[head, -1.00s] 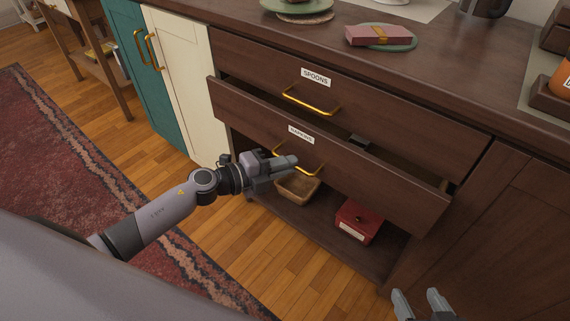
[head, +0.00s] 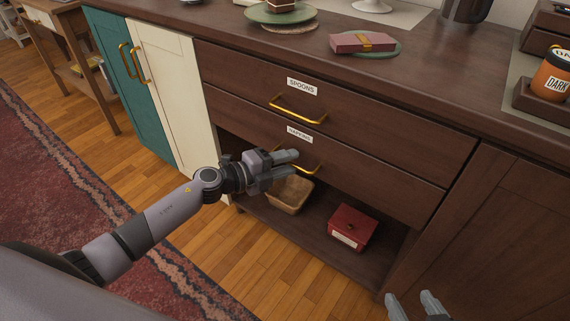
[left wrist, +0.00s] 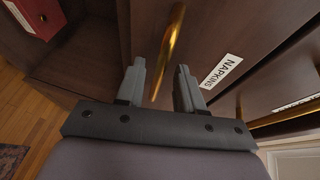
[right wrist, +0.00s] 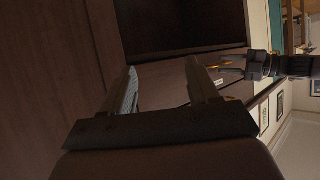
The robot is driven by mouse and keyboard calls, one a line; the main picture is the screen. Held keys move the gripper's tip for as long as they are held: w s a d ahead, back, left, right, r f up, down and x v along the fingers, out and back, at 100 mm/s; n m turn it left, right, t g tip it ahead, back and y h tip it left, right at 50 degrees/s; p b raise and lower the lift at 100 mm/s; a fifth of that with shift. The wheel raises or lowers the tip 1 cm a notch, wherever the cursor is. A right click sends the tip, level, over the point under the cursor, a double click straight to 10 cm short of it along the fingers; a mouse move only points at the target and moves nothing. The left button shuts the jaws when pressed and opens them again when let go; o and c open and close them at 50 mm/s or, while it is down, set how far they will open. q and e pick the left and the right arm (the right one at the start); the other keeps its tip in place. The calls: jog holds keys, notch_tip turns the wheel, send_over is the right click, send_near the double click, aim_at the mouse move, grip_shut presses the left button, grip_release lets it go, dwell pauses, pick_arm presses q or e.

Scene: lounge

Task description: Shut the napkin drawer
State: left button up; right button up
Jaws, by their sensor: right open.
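The napkin drawer (head: 375,182) has a dark wood front, a NAPKINS label (head: 299,134) and a brass handle (head: 314,167). Its front looks flush with the spoons drawer above, with no gap showing. My left gripper (head: 298,162) is at this handle, fingers apart. In the left wrist view, the brass handle (left wrist: 167,50) lies between the spread fingers (left wrist: 158,88), and the label (left wrist: 220,72) is to the right. My right gripper (head: 413,304) is open and empty at the bottom edge of the head view; its spread fingers (right wrist: 163,88) also show in the right wrist view.
The spoons drawer (head: 375,117) sits above. The open shelf below holds a wicker basket (head: 290,193) and a red box (head: 353,228). The counter carries a pink packet (head: 362,42) on a green plate and an orange jar (head: 553,76). Wood floor lies in front.

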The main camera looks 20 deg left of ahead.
pick_arm(q)
jog(key=shift+s+a, duration=0.15)
jog(key=shift+s, duration=0.1)
jog(key=p+v, duration=0.1)
jog(key=v, duration=0.5)
jog(key=shift+s+a+r+p, duration=0.15)
jog(key=shift+s+a+p, duration=0.1)
jog(key=shift+p, duration=0.15)
pick_arm(e)
jog(key=shift+s+d+f+h, duration=0.3)
jog(key=shift+s+d+f, duration=0.15)
jog(key=shift+d, duration=0.15)
